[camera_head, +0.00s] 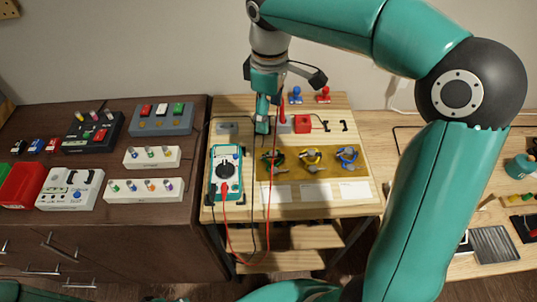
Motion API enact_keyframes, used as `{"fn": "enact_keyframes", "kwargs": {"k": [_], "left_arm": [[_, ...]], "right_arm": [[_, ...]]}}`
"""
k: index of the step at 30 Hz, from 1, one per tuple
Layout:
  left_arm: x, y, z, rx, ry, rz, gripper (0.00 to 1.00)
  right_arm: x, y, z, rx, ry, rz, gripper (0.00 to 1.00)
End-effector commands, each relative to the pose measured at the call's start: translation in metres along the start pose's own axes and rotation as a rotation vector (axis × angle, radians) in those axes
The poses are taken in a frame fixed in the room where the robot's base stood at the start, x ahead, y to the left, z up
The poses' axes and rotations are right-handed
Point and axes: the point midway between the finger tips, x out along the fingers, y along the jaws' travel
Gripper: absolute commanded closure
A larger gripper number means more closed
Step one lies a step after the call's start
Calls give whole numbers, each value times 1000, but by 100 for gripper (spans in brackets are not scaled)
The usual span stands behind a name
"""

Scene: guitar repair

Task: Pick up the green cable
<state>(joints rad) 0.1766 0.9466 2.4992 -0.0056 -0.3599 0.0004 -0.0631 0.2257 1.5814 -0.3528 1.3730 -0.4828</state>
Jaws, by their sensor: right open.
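The green cable (271,160) is a small coil with dark parts. It lies at the left of a row of coiled cables on the tan board (327,173) on the light wooden table. A yellow cable (311,156) and a blue cable (347,156) lie to its right. My right gripper (262,127) hangs over the table, pointing down, behind the green cable in the picture. It is open, with nothing visible in it, and it appears apart from the cable. The gap between its fingers is hard to make out. My left gripper is out of view.
A teal multimeter (227,173) stands left of the board; its red and black leads hang past the table's front edge. Behind the board are a red box (303,124) and blue and red stands (296,95). A dark cabinet (112,230) on the left holds several devices.

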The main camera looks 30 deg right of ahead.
Motion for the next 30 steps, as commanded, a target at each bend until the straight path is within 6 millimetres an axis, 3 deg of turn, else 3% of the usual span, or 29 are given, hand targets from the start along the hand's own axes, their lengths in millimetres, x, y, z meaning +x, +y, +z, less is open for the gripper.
{"fn": "enact_keyframes", "kwargs": {"k": [3,9,20,30], "left_arm": [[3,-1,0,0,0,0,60],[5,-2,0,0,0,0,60],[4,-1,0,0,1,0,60],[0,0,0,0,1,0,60]], "right_arm": [[29,-1,-1,-3,-4,-3,20],[69,-1,-2,-5,-3,-2,20],[97,0,-2,-5,-2,-2,20],[139,1,3,-6,-1,-2,20]]}}
